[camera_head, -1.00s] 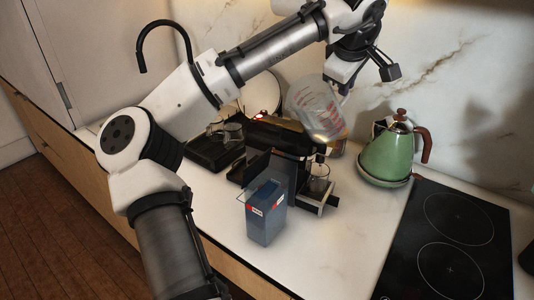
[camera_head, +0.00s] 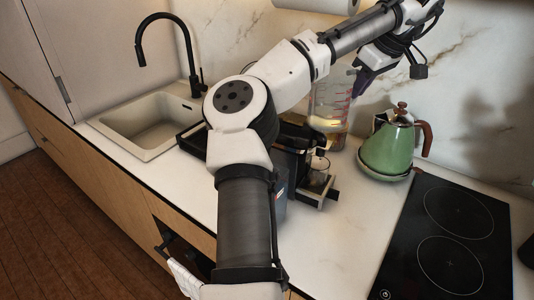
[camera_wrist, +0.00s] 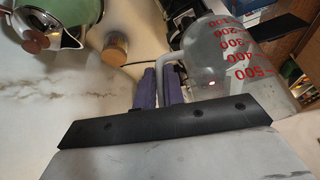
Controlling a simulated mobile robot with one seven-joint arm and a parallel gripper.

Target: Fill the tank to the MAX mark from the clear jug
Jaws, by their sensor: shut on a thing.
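The clear jug (camera_head: 326,105) with red measuring marks is near the back wall, behind the coffee machine, and looks about upright. My gripper (camera_head: 359,88) is at its right side, shut on its handle. In the wrist view, the purple fingers (camera_wrist: 159,86) close around the handle beside the jug's body (camera_wrist: 222,58). I cannot tell how much water is in the jug or whether its base touches the counter. The tank (camera_head: 283,203) is a blue-grey box at the coffee machine's front left; my arm hides most of it, including its water level.
The black coffee machine (camera_head: 300,150) has a glass cup (camera_head: 318,172) on its tray. A green kettle (camera_head: 388,148) stands right of the jug, left of the black hob (camera_head: 445,240). A sink (camera_head: 150,125) with a black tap (camera_head: 150,40) is at left. An open drawer (camera_head: 185,250) is below the counter.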

